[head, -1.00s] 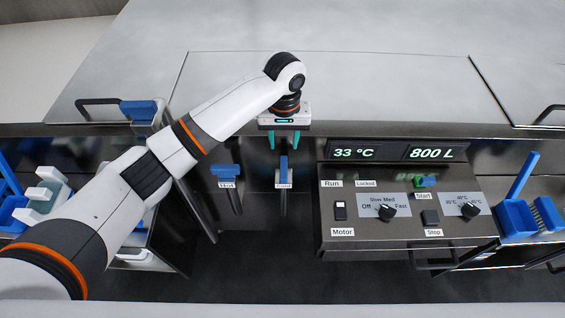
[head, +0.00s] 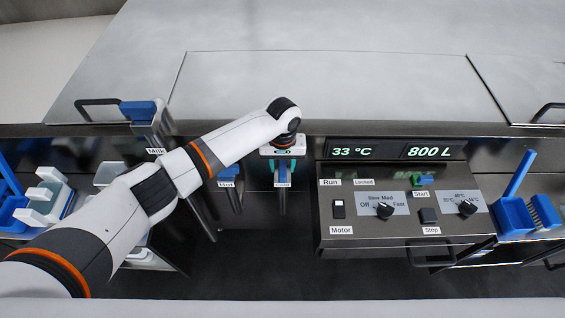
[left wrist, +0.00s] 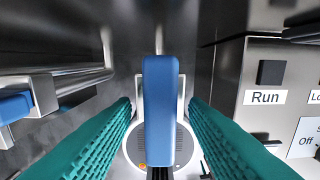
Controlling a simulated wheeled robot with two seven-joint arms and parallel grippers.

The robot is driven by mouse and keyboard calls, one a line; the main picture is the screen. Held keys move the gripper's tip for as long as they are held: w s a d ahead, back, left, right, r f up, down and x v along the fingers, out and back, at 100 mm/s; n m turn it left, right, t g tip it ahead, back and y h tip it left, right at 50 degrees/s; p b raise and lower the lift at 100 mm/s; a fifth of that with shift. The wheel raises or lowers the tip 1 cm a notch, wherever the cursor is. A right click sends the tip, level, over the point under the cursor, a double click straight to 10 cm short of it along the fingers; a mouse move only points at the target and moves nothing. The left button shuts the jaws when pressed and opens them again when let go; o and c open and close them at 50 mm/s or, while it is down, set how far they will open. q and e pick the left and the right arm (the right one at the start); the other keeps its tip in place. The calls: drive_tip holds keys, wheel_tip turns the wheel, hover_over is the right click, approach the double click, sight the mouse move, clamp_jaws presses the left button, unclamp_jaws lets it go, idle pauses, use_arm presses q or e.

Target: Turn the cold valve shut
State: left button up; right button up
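The cold valve's blue handle (head: 283,176) is on the front of the vat, above a small label, and is mostly covered by my left gripper (head: 283,164) in the head view. In the left wrist view the blue handle (left wrist: 161,95) stands upright in the middle, pointing away from the camera's lower edge. My left gripper's teal fingers are open, one on each side of the handle, with a visible gap on both sides. My right gripper is not in view.
The hot valve (head: 236,172) is close on the left, partly behind my left arm. A milk valve with a blue handle (head: 139,110) is further left. The control panel (head: 400,233) with Run, Motor and Stop switches stands close on the right.

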use_arm(q)
clamp_jaws()
drive_tip(key=shift+r+m, duration=0.1)
drive_tip(key=shift+m, duration=0.2)
drive_tip(key=m+p, duration=0.1)
drive_tip(key=m, duration=0.1)
drive_tip(key=shift+m+p, duration=0.3)
drive_tip(key=shift+p, duration=0.05)
drive_tip(key=m+p, duration=0.1)
drive_tip(key=m, duration=0.2)
drive_tip(key=shift+m, duration=0.3)
drive_tip(key=m+p, duration=0.1)
drive_tip(key=m, duration=0.4)
drive_tip(key=shift+m, duration=0.3)
drive_tip(key=m, duration=0.5)
drive_tip(key=shift+m, duration=0.4)
